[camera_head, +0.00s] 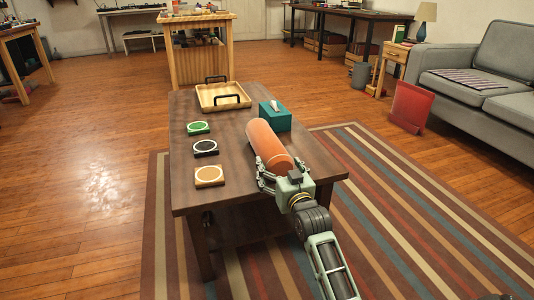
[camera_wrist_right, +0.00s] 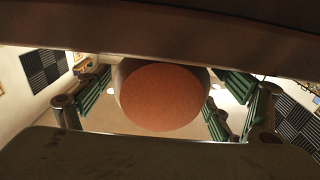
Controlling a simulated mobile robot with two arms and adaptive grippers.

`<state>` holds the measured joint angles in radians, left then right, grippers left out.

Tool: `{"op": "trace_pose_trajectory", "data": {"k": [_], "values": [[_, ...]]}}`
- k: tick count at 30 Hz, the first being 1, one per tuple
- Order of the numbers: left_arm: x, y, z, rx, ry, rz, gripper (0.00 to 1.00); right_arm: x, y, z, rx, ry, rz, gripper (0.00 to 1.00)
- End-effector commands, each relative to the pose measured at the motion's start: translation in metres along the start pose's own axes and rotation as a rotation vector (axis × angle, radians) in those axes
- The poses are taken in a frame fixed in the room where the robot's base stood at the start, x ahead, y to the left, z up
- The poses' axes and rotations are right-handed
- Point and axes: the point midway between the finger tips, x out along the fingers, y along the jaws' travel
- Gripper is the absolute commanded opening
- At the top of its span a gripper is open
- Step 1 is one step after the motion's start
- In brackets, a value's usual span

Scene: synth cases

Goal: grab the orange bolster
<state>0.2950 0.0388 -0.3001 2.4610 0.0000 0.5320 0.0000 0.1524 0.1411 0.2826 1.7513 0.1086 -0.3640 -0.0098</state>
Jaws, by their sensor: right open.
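The orange bolster (camera_head: 266,139) lies lengthwise on the right side of the dark wooden table. My right gripper (camera_head: 280,167) is at its near end, open, with a finger on each side. In the right wrist view the bolster's round end (camera_wrist_right: 160,98) sits between the open green-padded fingers of the right gripper (camera_wrist_right: 165,92), with gaps on both sides. My left gripper is not in view.
On the table (camera_head: 232,187) are a teal tissue box (camera_head: 276,121) beside the bolster's far end, a wooden tray (camera_head: 222,106) with black handles, and green (camera_head: 198,128), black (camera_head: 205,148) and orange (camera_head: 209,176) coasters on the left. The table's middle strip is clear.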

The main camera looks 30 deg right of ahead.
Motion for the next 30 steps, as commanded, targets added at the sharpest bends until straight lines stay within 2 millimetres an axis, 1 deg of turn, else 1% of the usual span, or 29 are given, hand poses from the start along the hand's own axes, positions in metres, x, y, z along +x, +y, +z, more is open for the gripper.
{"op": "trace_pose_trajectory", "data": {"k": [3, 8, 9, 27, 30], "values": [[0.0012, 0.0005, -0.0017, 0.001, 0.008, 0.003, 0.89, 0.0041, 0.0000, 0.0000, 0.000, 0.000, 0.000, 0.86], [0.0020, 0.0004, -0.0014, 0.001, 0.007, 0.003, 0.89, 0.0038, -0.0001, -0.0005, 0.000, -0.001, 0.000, 0.86], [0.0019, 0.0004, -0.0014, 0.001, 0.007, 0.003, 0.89, 0.0038, -0.0001, -0.0005, 0.000, -0.001, 0.000, 0.84], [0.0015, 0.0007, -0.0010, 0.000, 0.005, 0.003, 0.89, 0.0035, 0.0000, -0.0001, 0.000, -0.002, 0.000, 0.32], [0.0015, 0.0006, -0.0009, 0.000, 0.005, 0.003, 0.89, 0.0036, 0.0001, -0.0018, 0.000, 0.002, 0.000, 0.32]]}}
